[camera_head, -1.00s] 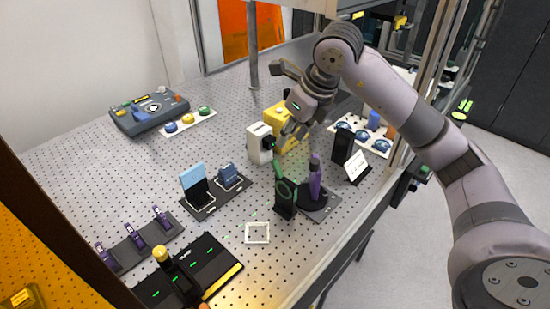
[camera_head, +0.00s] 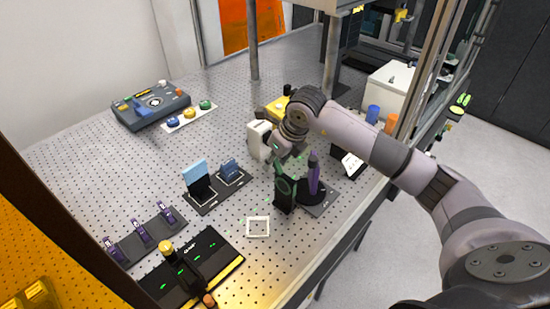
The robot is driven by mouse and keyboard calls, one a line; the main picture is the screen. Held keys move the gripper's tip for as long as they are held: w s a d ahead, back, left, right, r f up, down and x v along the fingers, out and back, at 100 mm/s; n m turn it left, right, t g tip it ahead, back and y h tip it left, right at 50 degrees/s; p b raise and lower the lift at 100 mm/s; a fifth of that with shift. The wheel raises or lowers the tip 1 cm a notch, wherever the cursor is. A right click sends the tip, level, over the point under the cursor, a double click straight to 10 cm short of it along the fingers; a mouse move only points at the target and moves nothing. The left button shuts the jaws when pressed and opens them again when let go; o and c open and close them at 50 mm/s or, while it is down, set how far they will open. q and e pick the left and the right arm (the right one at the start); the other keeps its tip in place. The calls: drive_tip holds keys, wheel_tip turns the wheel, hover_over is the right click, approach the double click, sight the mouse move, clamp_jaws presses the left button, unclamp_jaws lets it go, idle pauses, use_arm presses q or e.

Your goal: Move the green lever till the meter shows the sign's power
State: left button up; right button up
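A green ring (camera_head: 285,187) with a short green arm at its top stands upright in a dark mount on the perforated table. I take it for the part with the green lever. My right gripper (camera_head: 284,155) is just above and behind it, pointing down. Its fingertips are small and partly hidden, so I cannot tell whether they touch the lever or are open. A small white sign (camera_head: 350,163) stands on the right side of the table; its text is too small to read. I cannot make out a meter reading. My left gripper is not in view.
A purple post (camera_head: 313,175) stands close to the right of the green ring. A white box (camera_head: 258,140) stands behind it. A white square frame (camera_head: 258,227) lies in front. A grey console (camera_head: 151,106) is at the back left.

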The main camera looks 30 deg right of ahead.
drive_tip(key=shift+c, duration=0.4)
clamp_jaws()
idle(0.4)
